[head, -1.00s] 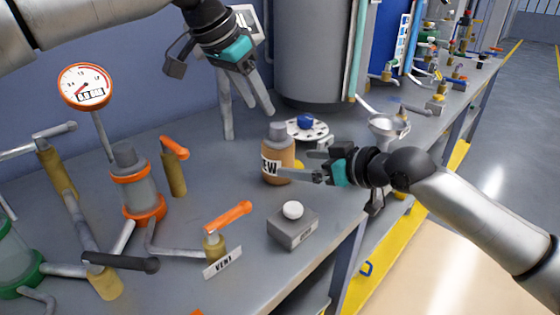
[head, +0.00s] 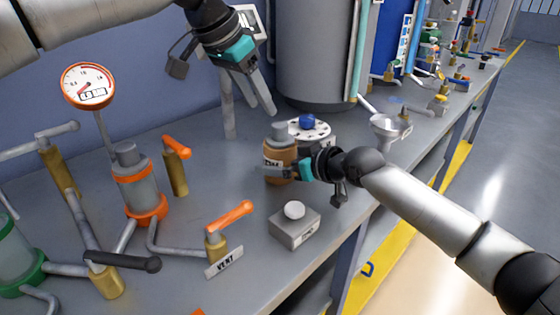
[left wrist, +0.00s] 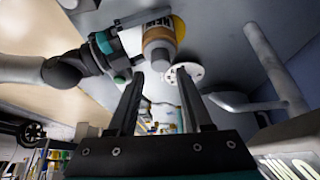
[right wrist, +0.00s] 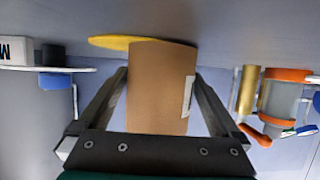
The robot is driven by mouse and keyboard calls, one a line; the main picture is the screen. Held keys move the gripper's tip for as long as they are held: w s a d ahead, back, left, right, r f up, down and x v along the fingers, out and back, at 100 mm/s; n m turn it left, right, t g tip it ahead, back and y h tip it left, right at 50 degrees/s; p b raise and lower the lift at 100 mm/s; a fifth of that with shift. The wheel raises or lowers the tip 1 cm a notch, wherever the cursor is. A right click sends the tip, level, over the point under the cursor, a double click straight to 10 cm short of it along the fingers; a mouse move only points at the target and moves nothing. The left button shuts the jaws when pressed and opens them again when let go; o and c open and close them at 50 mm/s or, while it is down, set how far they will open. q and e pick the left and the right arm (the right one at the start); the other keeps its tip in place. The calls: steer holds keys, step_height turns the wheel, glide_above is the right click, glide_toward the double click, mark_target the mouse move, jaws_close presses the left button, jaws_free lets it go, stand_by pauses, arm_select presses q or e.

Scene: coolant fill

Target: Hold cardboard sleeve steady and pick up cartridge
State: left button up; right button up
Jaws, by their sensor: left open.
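The brown cardboard sleeve (head: 277,178) stands upright on the bench, with a white label on its side. The grey top of the cartridge (head: 279,131) sticks up out of it. My right gripper (head: 276,170) is level with the sleeve, one finger on each side. In the right wrist view the sleeve (right wrist: 160,90) fills the space between the fingers; whether both press on it is unclear. My left gripper (head: 251,110) is open and empty, above and left of the cartridge, fingers pointing down. The left wrist view also shows the cartridge top (left wrist: 160,52).
A white round plate with a blue knob (head: 307,122) stands just behind the sleeve. A funnel (head: 388,125) is to the right. A grey box with a white button (head: 295,225) is in front. The orange VENT valve (head: 230,216) and a gauge (head: 88,84) are left.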

mark_target(280, 126)
arm_select(q)
steer(key=shift+o, duration=0.2)
arm_select(e)
steer(key=c, duration=1.1)
arm_select(q)
steer(key=o, duration=0.3)
steer(key=shift+d+r, duration=0.1)
steer(key=shift+d, duration=0.1)
arm_select(e)
steer(key=shift+c, duration=0.3)
arm_select(q)
steer(key=shift+o, duration=0.7)
steer(key=shift+d+r+n+y, duration=0.15)
steer(key=shift+d+n+y, duration=0.15)
steer(key=shift+n, duration=0.1)
steer(key=s+d+r+n+y, duration=0.1)
steer(key=d+r+n+y, duration=0.25)
steer(key=n, duration=0.45)
steer(key=x, duration=0.6)
steer(key=shift+a+f, duration=0.1)
steer(key=shift+f, duration=0.25)
steer(key=shift+w+x, duration=0.2)
steer(key=shift+x, duration=2.45)
